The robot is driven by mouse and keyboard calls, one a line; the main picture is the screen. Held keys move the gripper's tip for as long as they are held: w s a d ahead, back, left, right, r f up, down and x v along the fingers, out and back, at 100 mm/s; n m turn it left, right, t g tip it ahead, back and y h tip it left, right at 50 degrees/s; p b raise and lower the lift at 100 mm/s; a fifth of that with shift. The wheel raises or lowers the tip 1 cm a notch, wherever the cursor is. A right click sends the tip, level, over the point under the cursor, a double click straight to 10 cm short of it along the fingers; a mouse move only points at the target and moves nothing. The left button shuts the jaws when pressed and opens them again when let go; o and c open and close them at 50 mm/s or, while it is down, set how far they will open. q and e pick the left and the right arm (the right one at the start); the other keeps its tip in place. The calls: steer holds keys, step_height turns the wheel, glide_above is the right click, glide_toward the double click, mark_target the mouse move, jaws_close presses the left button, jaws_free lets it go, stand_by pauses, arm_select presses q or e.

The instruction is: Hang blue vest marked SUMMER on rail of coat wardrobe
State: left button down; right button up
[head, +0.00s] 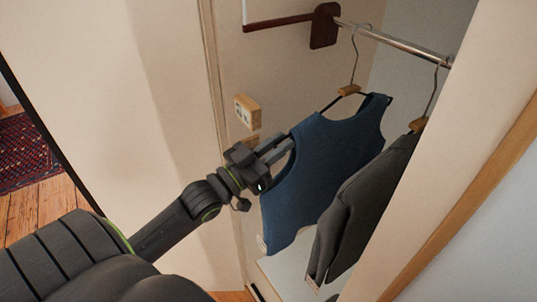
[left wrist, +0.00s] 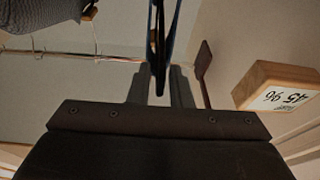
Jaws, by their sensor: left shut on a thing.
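The blue vest (head: 325,150) hangs from a black hanger with a wooden block (head: 349,90) and a metal hook (head: 355,55), inside the wardrobe. The hook's top meets the rail (head: 400,45) in the head view; whether it bears on the rail I cannot tell. My left gripper (head: 276,150) is shut at the vest's left shoulder, on the hanger's end. In the left wrist view the vest (left wrist: 168,40) shows edge-on between the fingers (left wrist: 160,85). No SUMMER marking is readable; a small pale tag (head: 262,241) sits at the hem. My right gripper is out of view.
A dark grey garment (head: 362,205) hangs on the rail right of the vest, close to it. A wooden block with a numbered label (left wrist: 278,88) is on the wardrobe's side wall. The wardrobe's front edge (head: 480,150) stands at right.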

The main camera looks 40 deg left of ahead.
mark_target(299, 143)
arm_select(q)
steer(key=shift+w+d+b, duration=0.3)
steer(key=shift+w+b, duration=0.35)
steer(key=shift+w, duration=0.2)
steer(key=shift+w+d+b, duration=0.35)
steer(key=shift+w+b, duration=0.35)
steer(key=shift+w, duration=0.1)
steer(key=shift+w+d+b, duration=0.3)
steer(key=shift+w+b, duration=0.35)
steer(key=shift+w, duration=0.2)
steer(key=shift+w+f, duration=0.15)
steer(key=shift+f, duration=0.05)
steer(key=shift+f+b, duration=0.6)
steer(key=shift+b, duration=0.15)
